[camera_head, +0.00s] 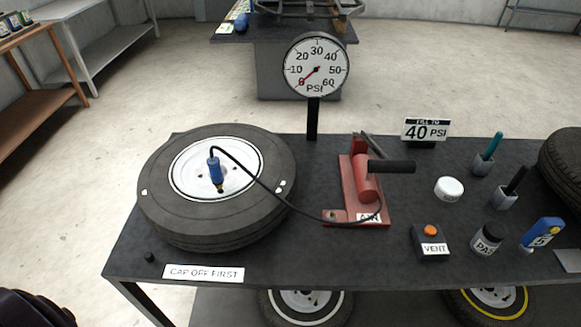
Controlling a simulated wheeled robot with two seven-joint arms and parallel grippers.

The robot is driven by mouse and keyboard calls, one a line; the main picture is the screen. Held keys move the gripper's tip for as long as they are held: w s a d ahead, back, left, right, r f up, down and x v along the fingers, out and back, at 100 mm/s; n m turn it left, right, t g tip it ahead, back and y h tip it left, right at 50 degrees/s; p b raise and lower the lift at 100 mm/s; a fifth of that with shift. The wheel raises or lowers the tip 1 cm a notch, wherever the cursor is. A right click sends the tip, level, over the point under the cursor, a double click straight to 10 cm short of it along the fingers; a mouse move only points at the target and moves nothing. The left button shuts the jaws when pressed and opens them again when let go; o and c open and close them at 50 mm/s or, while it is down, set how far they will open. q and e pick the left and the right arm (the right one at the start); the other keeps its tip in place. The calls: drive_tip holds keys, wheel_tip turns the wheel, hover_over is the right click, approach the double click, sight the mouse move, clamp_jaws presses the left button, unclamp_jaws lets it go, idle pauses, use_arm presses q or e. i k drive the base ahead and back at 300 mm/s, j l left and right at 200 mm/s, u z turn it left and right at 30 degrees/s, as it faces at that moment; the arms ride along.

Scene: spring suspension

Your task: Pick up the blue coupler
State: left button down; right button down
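The blue coupler (215,168) stands roughly upright over the hub of the wheel, with a brass-coloured lower end. A black hose (262,182) runs from its top, over the tire, to the red pump. The coupler looks seated at the wheel's valve, but the exact contact is too small to tell. The wheel, a black tire (165,210) with a white rim, lies flat on the left of the dark table. Neither gripper's fingers show. A dark shape at the bottom left corner may be part of my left arm.
A red pump (366,190) with a black handle stands mid-table. A pressure gauge (316,66) on a post reads near 0. A small black cap (149,257) lies at the front left edge. A vent box (431,243), jars and holders crowd the right side.

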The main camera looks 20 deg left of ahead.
sight(216, 173)
drive_tip(key=u, duration=1.45)
